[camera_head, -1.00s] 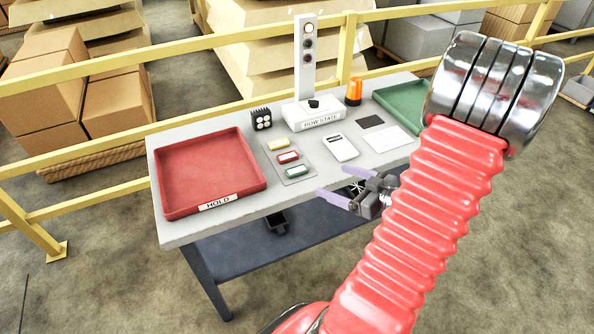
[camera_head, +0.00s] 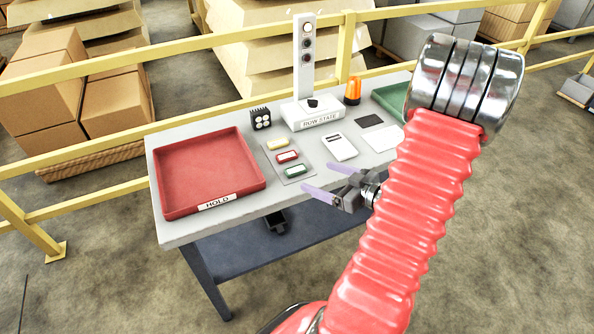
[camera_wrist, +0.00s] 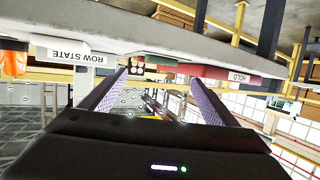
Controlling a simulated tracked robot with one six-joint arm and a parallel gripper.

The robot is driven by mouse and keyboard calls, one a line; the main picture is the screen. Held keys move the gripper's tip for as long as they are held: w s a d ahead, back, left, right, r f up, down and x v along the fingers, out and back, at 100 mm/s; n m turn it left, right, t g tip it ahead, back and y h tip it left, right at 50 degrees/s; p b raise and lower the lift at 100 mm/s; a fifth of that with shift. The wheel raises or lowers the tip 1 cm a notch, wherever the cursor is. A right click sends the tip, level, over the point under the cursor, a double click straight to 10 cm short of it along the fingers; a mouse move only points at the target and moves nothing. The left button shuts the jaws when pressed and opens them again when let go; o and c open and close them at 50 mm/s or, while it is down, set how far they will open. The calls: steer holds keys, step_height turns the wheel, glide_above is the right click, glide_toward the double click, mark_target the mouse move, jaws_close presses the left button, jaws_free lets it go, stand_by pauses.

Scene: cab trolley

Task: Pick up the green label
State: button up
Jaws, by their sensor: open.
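The green label (camera_head: 298,172) lies on a grey mat (camera_head: 283,159) on the table, nearest the front edge. A red label (camera_head: 287,157) and a yellow label (camera_head: 278,144) lie behind it on the same mat. My gripper (camera_head: 325,182) is open and empty, in front of the table's front edge and to the right of the green label, apart from it. In the wrist view my gripper's two fingers (camera_wrist: 155,90) are spread with nothing between them.
A red HOLD tray (camera_head: 262,172) fills the table's left end. The ROW STATE box with its light post (camera_head: 306,75), an orange beacon (camera_head: 353,91) and a white device (camera_head: 340,147) stand behind and right. A green tray (camera_head: 388,98) is partly hidden by my arm.

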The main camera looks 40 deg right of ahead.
mark_target(297, 170)
steer(key=shift+x, duration=1.6)
steer(key=shift+f+x, duration=0.1)
steer(key=shift+x, duration=1.2)
steer(key=shift+f+x, duration=0.15)
steer(key=shift+x, duration=1.2)
steer(key=shift+s, duration=0.15)
steer(key=shift+c, duration=0.5)
steer(key=c, duration=1)
step_height(297, 170, up, 10)
